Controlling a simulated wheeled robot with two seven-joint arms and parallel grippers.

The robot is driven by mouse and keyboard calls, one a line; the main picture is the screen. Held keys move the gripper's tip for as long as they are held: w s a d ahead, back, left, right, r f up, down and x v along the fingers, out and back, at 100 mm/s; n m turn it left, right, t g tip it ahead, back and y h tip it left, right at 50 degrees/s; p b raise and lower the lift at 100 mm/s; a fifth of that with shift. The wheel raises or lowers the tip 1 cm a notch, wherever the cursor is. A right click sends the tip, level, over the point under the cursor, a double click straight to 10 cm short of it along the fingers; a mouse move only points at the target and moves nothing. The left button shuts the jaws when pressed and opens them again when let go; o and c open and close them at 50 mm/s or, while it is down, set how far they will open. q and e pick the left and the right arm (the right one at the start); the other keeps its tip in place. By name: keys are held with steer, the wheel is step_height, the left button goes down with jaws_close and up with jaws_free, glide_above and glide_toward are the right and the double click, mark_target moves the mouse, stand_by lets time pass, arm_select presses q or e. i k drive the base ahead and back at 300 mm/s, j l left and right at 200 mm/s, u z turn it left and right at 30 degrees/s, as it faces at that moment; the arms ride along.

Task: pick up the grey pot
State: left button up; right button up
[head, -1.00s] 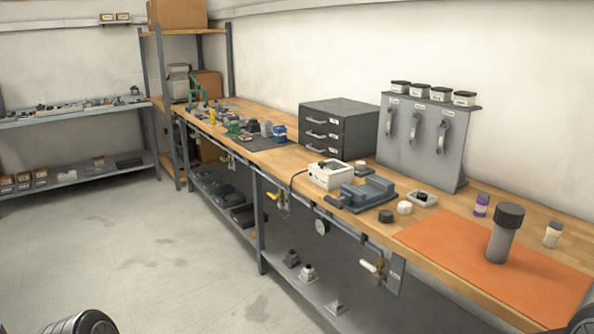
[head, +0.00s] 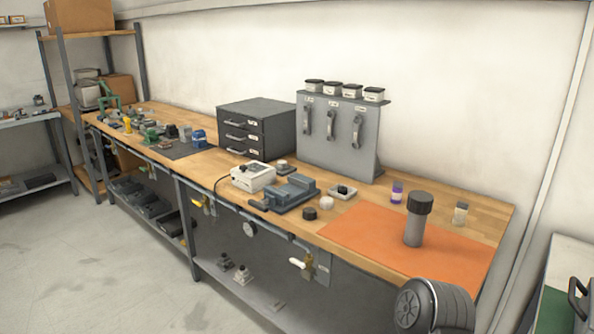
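A tall grey cylinder with a wide dark cap, which looks like the grey pot (head: 413,230), stands upright on the orange mat (head: 350,235) at the right end of the wooden bench. Nothing touches its sides. A rounded dark-grey link of my own arm shows at the bottom right, in front of the bench's near edge. Neither gripper is in view, so I cannot see how open they are.
A grey vise (head: 290,191) is further left. The mat around the cylinder is clear.

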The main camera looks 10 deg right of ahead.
mark_target(415, 225)
steer(key=u, duration=0.5)
steer(key=i+u, duration=0.1)
steer(key=u, duration=0.35)
steer(key=l+u, duration=0.15)
steer(key=u, duration=0.25)
steer(key=i+l+u, duration=0.15)
steer(key=u, duration=0.3)
steer(key=l+u, duration=0.1)
steer(key=u, duration=0.35)
steer(key=l+u, duration=0.2)
steer(key=u, duration=0.2)
steer(key=l+u, duration=0.25)
steer(key=l, duration=0.5)
steer(key=l+u, duration=0.25)
steer(key=l, duration=0.5)
steer(key=j+z, duration=0.2)
steer(key=z, duration=4.8)
steer(key=i+l, duration=0.05)
